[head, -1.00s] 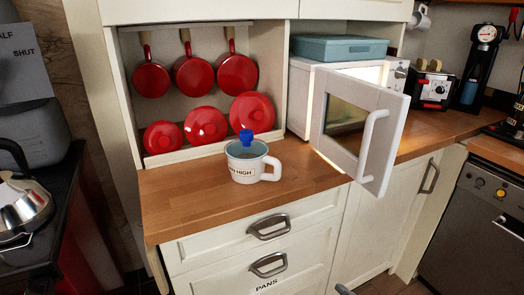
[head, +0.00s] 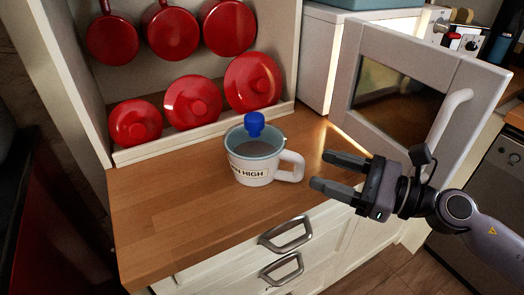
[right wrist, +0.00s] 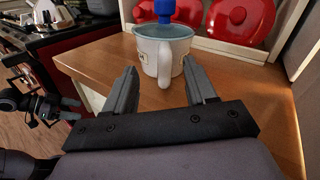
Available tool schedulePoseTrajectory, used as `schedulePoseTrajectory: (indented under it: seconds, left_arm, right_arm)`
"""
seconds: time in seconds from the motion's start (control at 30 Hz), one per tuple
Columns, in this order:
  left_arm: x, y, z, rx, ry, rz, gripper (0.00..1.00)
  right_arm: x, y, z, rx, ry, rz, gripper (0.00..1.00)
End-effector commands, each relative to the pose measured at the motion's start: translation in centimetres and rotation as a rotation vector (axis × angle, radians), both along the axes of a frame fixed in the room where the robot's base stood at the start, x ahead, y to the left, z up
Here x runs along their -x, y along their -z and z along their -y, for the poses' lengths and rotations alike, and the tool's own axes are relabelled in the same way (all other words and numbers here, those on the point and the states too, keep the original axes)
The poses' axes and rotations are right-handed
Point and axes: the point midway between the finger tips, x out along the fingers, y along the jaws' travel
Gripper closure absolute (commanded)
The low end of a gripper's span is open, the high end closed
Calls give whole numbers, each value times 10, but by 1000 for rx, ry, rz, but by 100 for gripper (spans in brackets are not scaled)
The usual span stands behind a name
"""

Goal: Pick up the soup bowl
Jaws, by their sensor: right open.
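The soup bowl (head: 250,163) is a white, mug-like vessel with a handle on its right side and a label whose readable part is "N HIGH". It stands upright on the wooden counter, with a blue knob-like piece (head: 254,124) at its rim. My right gripper (head: 322,171) is open and empty, just right of the handle, fingers pointing at it. In the right wrist view the bowl (right wrist: 148,45) is beyond the fingertips, its handle facing the gap between them. My left gripper (right wrist: 62,108) shows small at the left of the right wrist view, away from the bowl.
Red lids (head: 193,102) stand behind the bowl and red pans (head: 171,32) hang above them. The open white door (head: 415,85) of the microwave juts out behind my right gripper. The wooden counter (head: 165,205) is clear left of the bowl.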

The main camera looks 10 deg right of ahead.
Motion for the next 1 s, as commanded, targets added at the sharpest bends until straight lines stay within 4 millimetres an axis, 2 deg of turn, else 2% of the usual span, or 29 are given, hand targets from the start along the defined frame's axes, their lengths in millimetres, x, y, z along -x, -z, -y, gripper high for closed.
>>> schedulePoseTrajectory:
  seconds: [0.33, 0.63, 0.97, 1.0]
  left_arm:
    - [3, -13, 0, 1, 1, -6, 32]
    - [3, -31, 1, 1, 1, -7, 32]
    - [3, -33, 1, 1, 1, -6, 32]
    - [3, -33, 1, 1, 1, -6, 32]
  right_arm:
    - [-16, -2, -17, -7, 2, -1, 44]
    - [-44, 0, -43, -9, 3, -2, 44]
    - [-48, 4, -50, -6, 3, -4, 44]
    - [-48, 4, -50, -6, 3, -4, 47]
